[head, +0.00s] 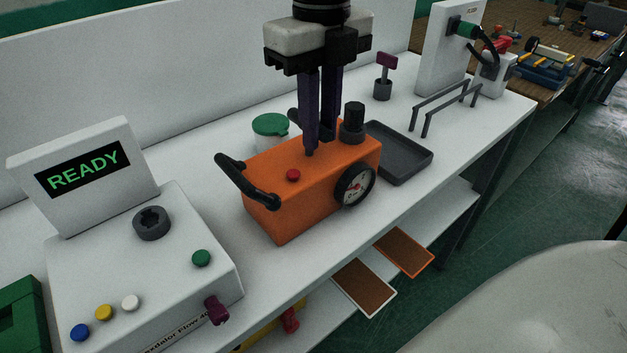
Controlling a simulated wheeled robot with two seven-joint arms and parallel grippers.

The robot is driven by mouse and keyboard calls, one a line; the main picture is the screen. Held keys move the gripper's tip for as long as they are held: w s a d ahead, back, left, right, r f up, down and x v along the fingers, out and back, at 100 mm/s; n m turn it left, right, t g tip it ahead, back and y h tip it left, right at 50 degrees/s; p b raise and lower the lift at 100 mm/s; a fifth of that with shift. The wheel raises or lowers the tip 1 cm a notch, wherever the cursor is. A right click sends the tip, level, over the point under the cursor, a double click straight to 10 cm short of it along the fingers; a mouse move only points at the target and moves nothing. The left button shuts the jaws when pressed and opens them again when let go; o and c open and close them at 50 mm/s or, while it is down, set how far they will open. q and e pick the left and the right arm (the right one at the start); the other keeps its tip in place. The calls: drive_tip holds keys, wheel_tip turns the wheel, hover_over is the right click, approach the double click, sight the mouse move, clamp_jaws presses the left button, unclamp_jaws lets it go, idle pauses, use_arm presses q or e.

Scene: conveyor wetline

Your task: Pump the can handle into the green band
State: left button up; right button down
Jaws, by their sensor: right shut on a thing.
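The orange can (285,215) stands on the white bench, with a black bar handle (245,180) at its left end. A round gauge (355,186) with a dark rim sits on its front side; its needle and any green band are too small to read. A red button (293,175) and a black cap (353,120) are on top. My right gripper (316,148) points straight down over the can top, its dark purple fingers close together. It is shut on the can handle, mostly hidden by the fingers. My left gripper is out of view.
A white console (195,225) with a READY screen (84,168) stands at left. A green-lidded jar (270,126) is behind the can. A dark tray (405,155) and a metal rack (445,108) are to its right. Bench space before the can is narrow.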

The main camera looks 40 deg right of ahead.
drive_tip(key=shift+r, duration=0.1)
drive_tip(key=shift+r+p, duration=0.3)
drive_tip(key=shift+r, duration=0.1)
drive_tip(key=shift+r+p, duration=1.15)
drive_tip(key=shift+r, duration=0.65)
wheel_tip(320, 180, down, 4)
drive_tip(key=b, duration=0.4)
drive_tip(key=shift+f, duration=0.25)
drive_tip(key=c, duration=1.6)
unclamp_jaws()
drive_tip(key=shift+c, duration=0.2)
drive_tip(key=shift+r, duration=0.1)
